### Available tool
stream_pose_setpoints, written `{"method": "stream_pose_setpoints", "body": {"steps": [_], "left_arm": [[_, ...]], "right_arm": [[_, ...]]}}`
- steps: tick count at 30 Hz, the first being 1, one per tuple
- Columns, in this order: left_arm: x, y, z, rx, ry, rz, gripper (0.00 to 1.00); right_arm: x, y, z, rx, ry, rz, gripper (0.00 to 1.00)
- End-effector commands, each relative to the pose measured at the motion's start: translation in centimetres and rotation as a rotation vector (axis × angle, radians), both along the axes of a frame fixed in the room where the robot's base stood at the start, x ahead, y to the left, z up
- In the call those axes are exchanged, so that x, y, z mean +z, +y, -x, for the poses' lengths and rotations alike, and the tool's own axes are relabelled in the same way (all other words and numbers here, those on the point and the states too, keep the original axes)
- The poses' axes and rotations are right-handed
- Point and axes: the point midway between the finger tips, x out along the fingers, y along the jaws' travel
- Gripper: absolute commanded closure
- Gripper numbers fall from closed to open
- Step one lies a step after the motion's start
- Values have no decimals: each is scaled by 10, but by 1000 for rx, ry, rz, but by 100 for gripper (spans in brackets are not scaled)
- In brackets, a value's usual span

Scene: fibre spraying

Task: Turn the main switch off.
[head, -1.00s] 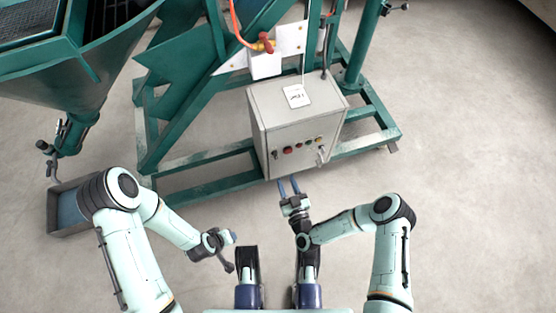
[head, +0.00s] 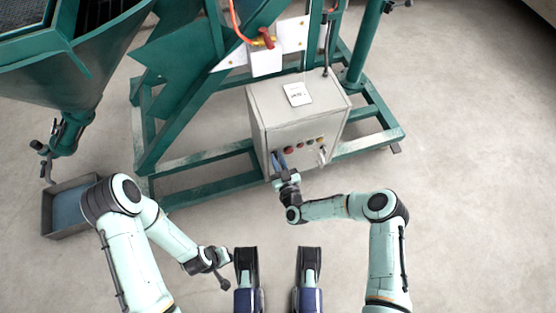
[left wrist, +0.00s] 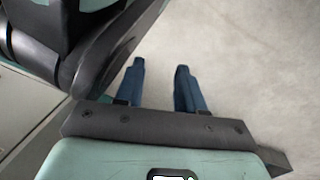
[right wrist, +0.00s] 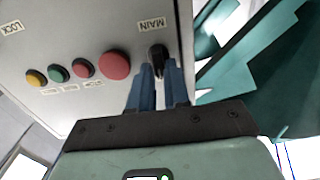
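The main switch (right wrist: 157,58) is a black knob next to the MAIN label on the grey control box (head: 290,108). In the right wrist view its handle lies about upright in the picture, between my blue fingertips. My right gripper (right wrist: 159,68) has its fingers close together on both sides of the knob and looks shut on it. The fingers hide part of the knob. In the head view the right gripper (head: 279,157) is at the left end of the box's front panel. My left gripper (left wrist: 160,66) is open and empty above the floor, away from the box.
Beside the switch are a large red button (right wrist: 114,65), a smaller red one (right wrist: 83,68), a green one (right wrist: 57,73) and a yellow one (right wrist: 36,77). A green steel frame (head: 205,180) surrounds the box. A grey tray (head: 62,215) stands at left. Floor in front is clear.

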Motion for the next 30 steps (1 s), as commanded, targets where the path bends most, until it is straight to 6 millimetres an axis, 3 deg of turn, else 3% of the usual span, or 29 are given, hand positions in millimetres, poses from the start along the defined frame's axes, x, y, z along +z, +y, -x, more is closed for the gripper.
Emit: {"method": "stream_pose_setpoints", "body": {"steps": [14, 30], "left_arm": [[5, -1, -5, -2, -18, -1, 62], [43, -7, -46, -9, -157, -8, 62]], "right_arm": [[0, 1, 1, 2, -15, 46, 100], [0, 6, 3, 3, -147, 451, 100]]}}
